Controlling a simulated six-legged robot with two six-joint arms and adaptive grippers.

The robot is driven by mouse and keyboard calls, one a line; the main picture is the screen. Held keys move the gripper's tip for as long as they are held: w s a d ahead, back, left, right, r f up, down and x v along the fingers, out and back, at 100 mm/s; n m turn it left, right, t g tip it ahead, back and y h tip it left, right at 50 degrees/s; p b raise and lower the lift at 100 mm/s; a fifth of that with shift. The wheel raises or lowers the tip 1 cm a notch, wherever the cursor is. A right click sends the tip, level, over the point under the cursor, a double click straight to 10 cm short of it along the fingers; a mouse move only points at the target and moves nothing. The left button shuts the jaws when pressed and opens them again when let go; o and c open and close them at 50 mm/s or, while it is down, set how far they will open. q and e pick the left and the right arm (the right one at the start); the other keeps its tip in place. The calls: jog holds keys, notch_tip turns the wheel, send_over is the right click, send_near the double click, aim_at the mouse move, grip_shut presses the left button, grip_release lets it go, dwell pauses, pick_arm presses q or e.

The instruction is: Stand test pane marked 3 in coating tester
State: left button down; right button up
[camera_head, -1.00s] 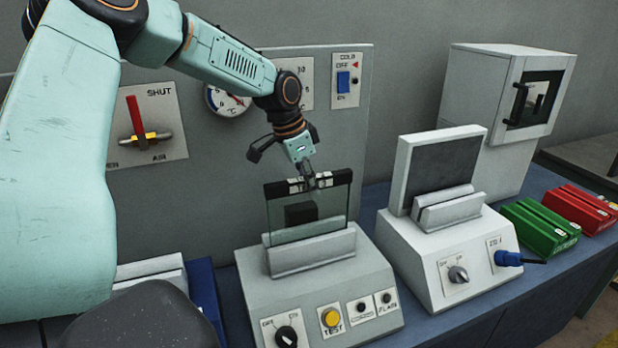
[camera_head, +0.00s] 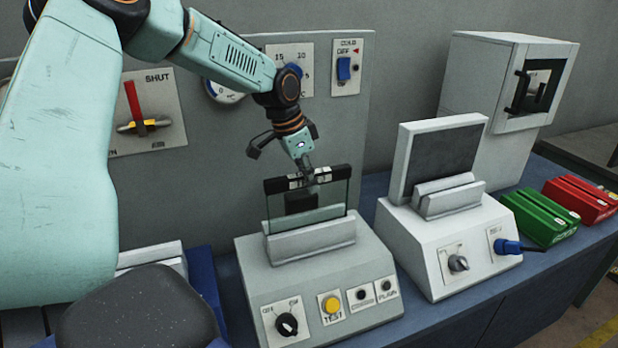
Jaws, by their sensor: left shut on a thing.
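The test pane (camera_head: 325,200) is a clear glass sheet with a black top strip that carries small white labels; I cannot read a number on it. It stands upright, its lower edge at the slot of the grey holder on the coating tester (camera_head: 275,283). The holder's front bar hides the bottom of the pane, so I cannot tell how deep it sits. My left gripper (camera_head: 308,179) comes down from above and is shut on the pane's black top strip. The tester's front has a black knob, a yellow TEST button and small sockets. My right gripper is not in view.
A white device (camera_head: 450,240) with a dark upright panel stands to the right. Beyond it are a white cabinet (camera_head: 490,110), a green case (camera_head: 540,217) and a red case (camera_head: 582,200). A grey wall panel (camera_head: 230,140) with a lever, dial and switch rises close behind.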

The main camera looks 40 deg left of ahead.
pick_arm(q)
jog(key=shift+w+f, duration=0.1)
jog(key=shift+f, duration=0.35)
dwell(0.3)
jog(key=c, duration=1.3)
grip_release()
jog(key=shift+o, duration=0.8)
jog(key=shift+s+d+f, duration=0.1)
jog(key=shift+s, duration=0.1)
